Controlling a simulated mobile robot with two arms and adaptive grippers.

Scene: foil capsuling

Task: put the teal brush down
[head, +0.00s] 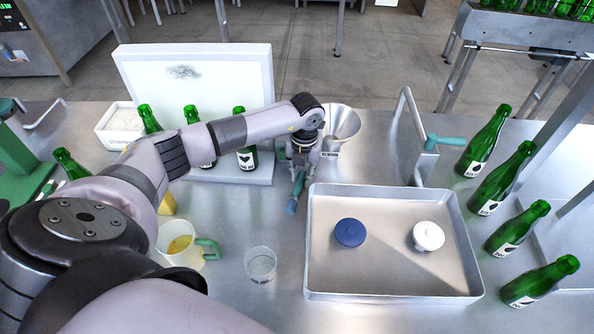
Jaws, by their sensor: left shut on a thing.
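The teal brush (292,205) hangs from my left gripper (300,172), which is shut on it. Its teal end points down and toward me, just left of the metal tray's (308,240) back left corner. Whether its lower end touches the table cannot be told. The brush's upper part is hidden by the gripper. My right gripper is not in view.
The tray holds a blue knob-like piece (350,232) and a white one (428,236). A clear glass (260,264) and a mug with a green handle (206,248) stand left. A metal funnel (341,122) is behind. Green bottles (483,142) line the right. Table between glass and gripper is clear.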

